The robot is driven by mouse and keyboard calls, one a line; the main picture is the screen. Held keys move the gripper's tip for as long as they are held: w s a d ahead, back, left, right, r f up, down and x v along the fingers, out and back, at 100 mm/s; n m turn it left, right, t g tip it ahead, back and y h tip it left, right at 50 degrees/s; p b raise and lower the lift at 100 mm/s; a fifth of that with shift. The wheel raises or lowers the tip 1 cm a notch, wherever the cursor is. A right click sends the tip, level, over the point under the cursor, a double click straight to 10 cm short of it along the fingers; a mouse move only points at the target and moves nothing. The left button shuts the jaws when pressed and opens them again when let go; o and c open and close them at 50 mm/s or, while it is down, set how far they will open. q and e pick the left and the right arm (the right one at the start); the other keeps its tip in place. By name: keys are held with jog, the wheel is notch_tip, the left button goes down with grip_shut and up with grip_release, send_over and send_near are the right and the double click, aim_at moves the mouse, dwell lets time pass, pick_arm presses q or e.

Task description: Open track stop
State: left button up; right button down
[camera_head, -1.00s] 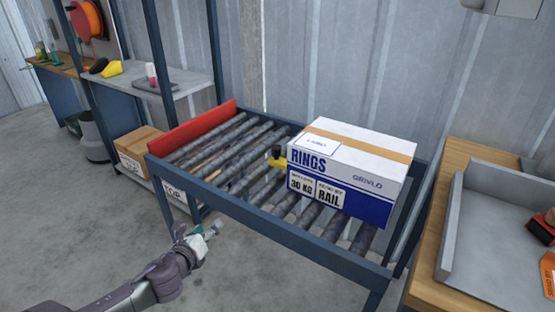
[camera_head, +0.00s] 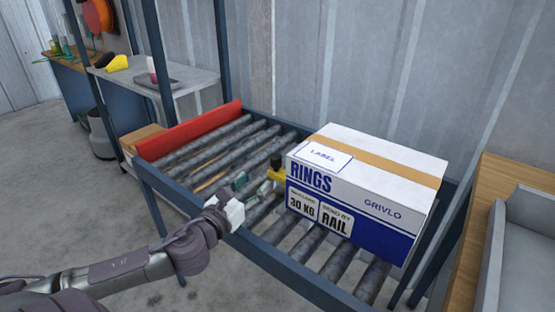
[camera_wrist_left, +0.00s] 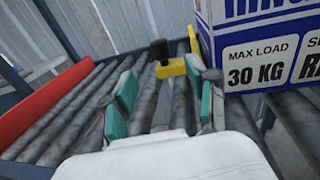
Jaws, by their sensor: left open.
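The track stop, a yellow piece with a black knob (camera_head: 276,172), sits on the roller track (camera_head: 208,160) just left of the box's left end. My right gripper is not in view.
A white and blue RINGS box (camera_head: 362,190) stands on the rollers right of the stop. A red end plate (camera_head: 190,130) closes the track's left end. A wooden bench (camera_head: 505,170) is at right, a shelf (camera_head: 165,80) behind left. The left rollers are clear.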

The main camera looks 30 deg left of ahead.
aim_at(273, 163)
pick_arm(q)
jog(key=w, duration=0.7)
jog(key=w+a, duration=0.1)
jog(key=w, duration=0.2)
jog(key=shift+w, duration=0.3)
jog(key=shift+w+b, duration=0.3)
jog(key=shift+w, duration=0.35)
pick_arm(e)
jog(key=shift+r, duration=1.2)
pick_arm(q)
jog(key=shift+c, duration=0.2)
grip_shut()
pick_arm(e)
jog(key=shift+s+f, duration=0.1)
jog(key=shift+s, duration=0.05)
